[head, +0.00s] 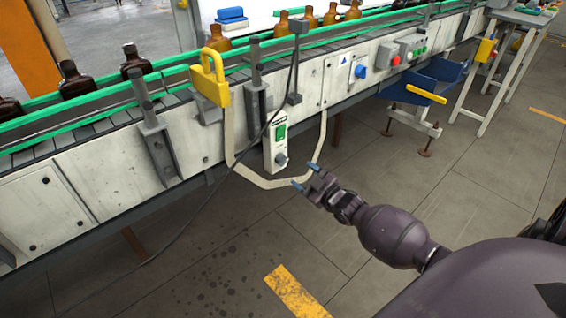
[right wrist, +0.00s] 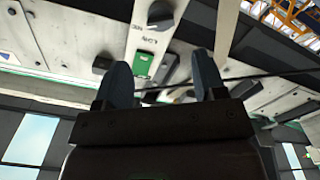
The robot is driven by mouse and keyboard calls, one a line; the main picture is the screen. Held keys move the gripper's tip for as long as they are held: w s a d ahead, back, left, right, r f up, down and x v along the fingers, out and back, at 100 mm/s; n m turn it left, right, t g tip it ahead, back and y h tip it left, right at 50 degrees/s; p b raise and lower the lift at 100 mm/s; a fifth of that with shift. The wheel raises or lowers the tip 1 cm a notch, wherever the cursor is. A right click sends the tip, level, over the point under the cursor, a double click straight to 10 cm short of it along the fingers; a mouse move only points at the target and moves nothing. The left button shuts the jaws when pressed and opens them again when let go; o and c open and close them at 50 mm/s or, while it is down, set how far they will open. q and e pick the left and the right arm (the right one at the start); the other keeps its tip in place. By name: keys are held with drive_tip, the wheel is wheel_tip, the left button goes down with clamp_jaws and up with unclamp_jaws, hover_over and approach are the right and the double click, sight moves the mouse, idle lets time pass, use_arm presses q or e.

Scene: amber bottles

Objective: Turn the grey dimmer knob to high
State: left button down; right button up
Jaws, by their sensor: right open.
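The grey dimmer knob (head: 281,160) is on the lower end of a narrow white control box (head: 269,155) hanging on the conveyor's side. A green switch (head: 280,132) sits above it. In the right wrist view the knob (right wrist: 161,14) is at the top, with the green switch (right wrist: 143,65) below it. Its lettering is too small to read surely. My right gripper (head: 305,176) is open and empty, a little right of and below the knob, apart from it. Its two fingers (right wrist: 160,62) point toward the box in the right wrist view. My left gripper is out of view.
A pale strap or bar (head: 262,181) loops below the box, close to my right gripper. A yellow padlock-shaped piece (head: 210,78) is at upper left. A dark cable (head: 235,165) runs past the box. Amber bottles (head: 137,62) stand on the conveyor. The floor in front is clear.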

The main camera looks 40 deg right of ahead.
sight(285, 162)
drive_tip(key=w, duration=0.2)
drive_tip(key=w+b, duration=0.1)
drive_tip(key=w, duration=0.4)
drive_tip(key=shift+w+a+f+b, duration=0.2)
drive_tip(key=shift+w+a+b, duration=0.1)
drive_tip(key=shift+w+a, duration=0.1)
drive_tip(key=shift+w+r, duration=0.15)
drive_tip(key=shift+w, duration=0.6)
drive_tip(key=c, duration=0.9)
